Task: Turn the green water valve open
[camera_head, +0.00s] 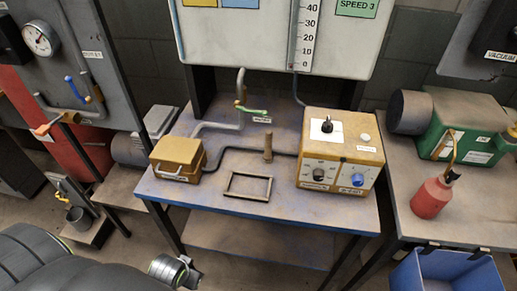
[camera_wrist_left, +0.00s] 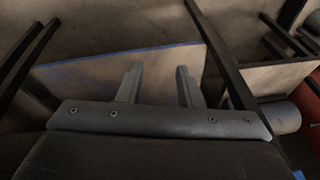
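The green water valve handle (camera_head: 250,111) sits on a grey pipe that rises at the back of the blue-edged table, with a small label beside it. The handle lies roughly level, pointing right. My left gripper (camera_wrist_left: 159,75) is open and empty in the left wrist view, with its two fingers apart and the table's shelf or top behind them. No valve shows in that view. In the head view a dark arm part of mine fills the lower left, well apart from the valve; the gripper fingers are not clear there. My right gripper is in neither view.
The table (camera_head: 250,211) holds a yellow metal box (camera_head: 178,154), a wooden peg (camera_head: 268,148), a dark frame (camera_head: 248,187) and a control box with knobs (camera_head: 341,150). A gauge board (camera_head: 281,42) stands behind. A red bottle (camera_head: 431,199) and blue bin (camera_head: 445,271) are right.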

